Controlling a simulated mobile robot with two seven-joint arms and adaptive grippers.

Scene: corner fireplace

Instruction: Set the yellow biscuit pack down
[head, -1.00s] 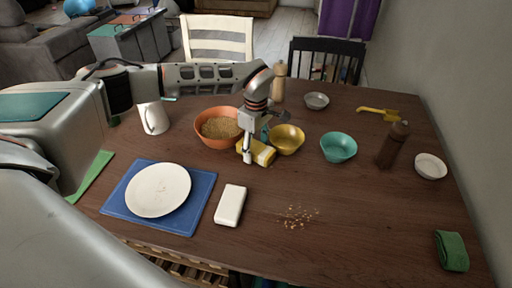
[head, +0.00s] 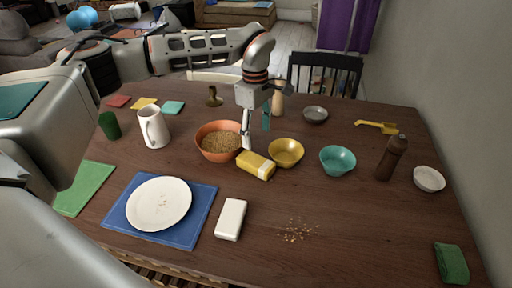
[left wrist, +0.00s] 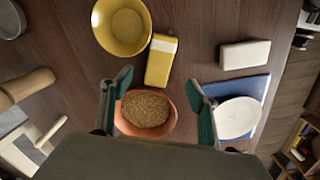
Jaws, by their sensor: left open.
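The yellow biscuit pack (head: 256,166) has a white end and lies flat on the dark wooden table (head: 340,215), between the orange bowl and the yellow bowl. It also shows in the left wrist view (left wrist: 160,65), beyond the fingertips. My left gripper (head: 257,135) is open and empty, above and behind the pack and apart from it. Its two green-padded fingers show wide apart in the left wrist view (left wrist: 158,90). My right gripper is not in view.
An orange bowl of grain (head: 220,143) stands left of the pack, a yellow bowl (head: 286,152) right of it. A white block (head: 230,219) and a plate (head: 159,203) on a blue mat (head: 204,212) lie in front. Crumbs (head: 297,232) lie front right. A brown bottle (head: 391,158) stands at right.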

